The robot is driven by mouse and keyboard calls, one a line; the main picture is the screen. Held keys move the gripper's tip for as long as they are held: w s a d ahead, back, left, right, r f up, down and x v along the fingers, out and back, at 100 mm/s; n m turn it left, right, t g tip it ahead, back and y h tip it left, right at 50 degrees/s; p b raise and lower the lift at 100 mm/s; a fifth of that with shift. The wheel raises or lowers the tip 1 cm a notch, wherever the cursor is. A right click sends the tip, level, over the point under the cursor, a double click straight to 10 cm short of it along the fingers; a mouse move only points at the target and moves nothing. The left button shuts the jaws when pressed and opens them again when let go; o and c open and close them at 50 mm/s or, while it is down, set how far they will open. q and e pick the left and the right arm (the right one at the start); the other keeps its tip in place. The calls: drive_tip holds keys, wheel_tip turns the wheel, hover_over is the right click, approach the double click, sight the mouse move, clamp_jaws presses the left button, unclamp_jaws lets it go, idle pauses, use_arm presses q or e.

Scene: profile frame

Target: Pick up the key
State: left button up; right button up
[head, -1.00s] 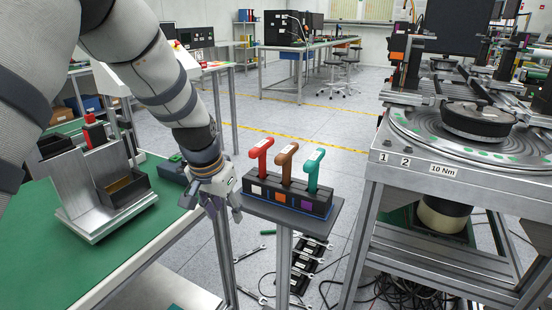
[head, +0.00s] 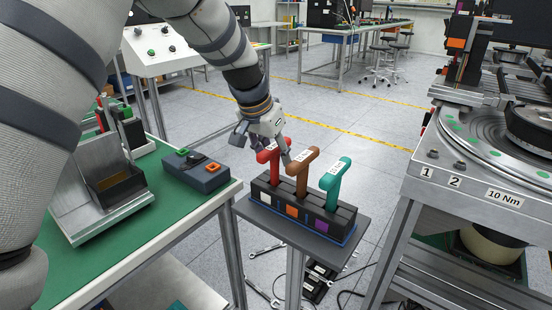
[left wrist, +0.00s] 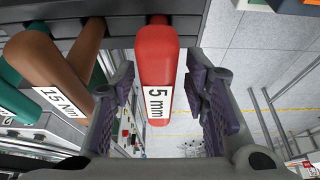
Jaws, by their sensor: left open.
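The red T-handled key (head: 275,176), labelled 5 mm, stands upright in the left slot of a dark holder block (head: 322,226). My left gripper (head: 263,147) is at the red handle, with its fingers open. In the left wrist view the red key (left wrist: 156,50) lies between the two spread fingers of the gripper (left wrist: 162,100), with gaps on both sides. The gripper partly hides the handle's top in the head view. A brown handle (head: 303,172), labelled 15 Nm, and a teal handle (head: 334,180) stand to its right. My right gripper is not in view.
The holder stands on a small grey stand (head: 357,233). A green-topped bench (head: 135,228) with a grey box with buttons (head: 197,172) is at left. A metal turntable station (head: 455,185) is at right. The brown handle stands close beside the gripper.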

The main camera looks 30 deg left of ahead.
sight(278, 162)
use_arm(q)
drive_tip(key=x, duration=0.3)
drive_tip(key=shift+f, duration=0.3)
drive_tip(key=shift+w+r, duration=0.1)
drive_tip(key=shift+r, duration=0.05)
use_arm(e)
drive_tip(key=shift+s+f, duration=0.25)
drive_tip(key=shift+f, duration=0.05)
use_arm(q)
clamp_jaws()
drive_tip(key=shift+d, duration=0.1)
